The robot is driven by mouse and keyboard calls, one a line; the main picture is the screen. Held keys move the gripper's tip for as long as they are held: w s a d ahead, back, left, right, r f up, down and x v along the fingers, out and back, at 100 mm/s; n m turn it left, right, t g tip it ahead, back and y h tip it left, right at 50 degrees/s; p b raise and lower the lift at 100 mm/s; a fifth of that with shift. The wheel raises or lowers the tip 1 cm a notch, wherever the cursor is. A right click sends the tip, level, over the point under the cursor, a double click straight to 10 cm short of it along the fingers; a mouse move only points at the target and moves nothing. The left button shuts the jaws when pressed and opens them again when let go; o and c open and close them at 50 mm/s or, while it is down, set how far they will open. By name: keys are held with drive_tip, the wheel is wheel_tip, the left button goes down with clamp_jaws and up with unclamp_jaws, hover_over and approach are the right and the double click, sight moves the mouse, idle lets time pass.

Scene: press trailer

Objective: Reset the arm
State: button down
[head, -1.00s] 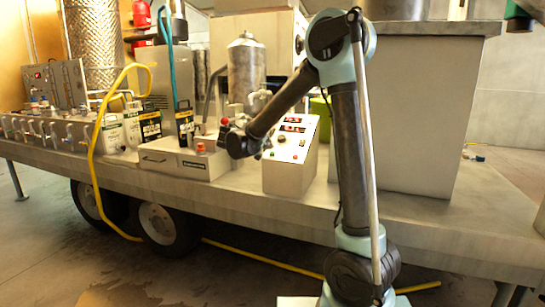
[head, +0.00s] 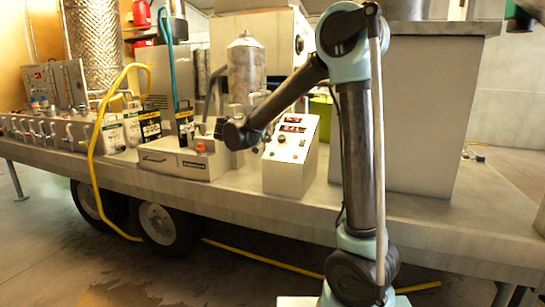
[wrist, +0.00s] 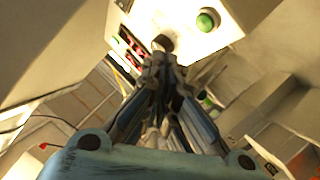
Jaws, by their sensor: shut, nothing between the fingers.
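My gripper (wrist: 162,62) is in the middle of the wrist view, with its fingers together and nothing between them. It points toward the white control box (wrist: 190,38), which has red displays (wrist: 132,46), a green button (wrist: 207,20) and a dark knob close to the fingertips. I cannot tell whether the fingertips touch the box. In the head view the same control box (head: 290,179) stands on the trailer deck, right of my bent arm's end.
The trailer deck (head: 330,195) holds a low grey unit (head: 178,163) with an orange knob, several jugs (head: 131,127), a steel vessel (head: 246,68) and a large grey cabinet (head: 425,120). A yellow hose (head: 92,165) hangs over the deck edge.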

drive_tip(key=shift+d, duration=0.1)
drive_tip(key=s+d+f+g+y, duration=0.1)
drive_tip(key=s+d+f+g, duration=0.25)
drive_tip(key=s+d, duration=0.65)
drive_tip(key=s+d+f+g+y, duration=0.1)
drive_tip(key=s+d+f+g, duration=0.4)
drive_tip(key=d, duration=0.8)
drive_tip(key=s+f+y, duration=0.2)
drive_tip(key=s+f, duration=0.2)
drive_tip(key=s, duration=0.4)
drive_tip(key=s+d+f+g+y, duration=0.1)
drive_tip(key=s+f, duration=0.3)
drive_tip(key=s, duration=0.4)
drive_tip(key=s+d+f+y, duration=0.1)
drive_tip(key=s+f+y, duration=0.2)
drive_tip(key=s, duration=0.6)
wheel_tip(320, 180, down, 2)
drive_tip(key=shift+d+f, duration=0.1)
drive_tip(key=shift+d, duration=0.1)
drive_tip(key=shift+s+g, duration=0.1)
drive_tip(key=shift+g, duration=0.15)
drive_tip(key=shift+w+f, duration=0.15)
drive_tip(key=shift+w, duration=0.3)
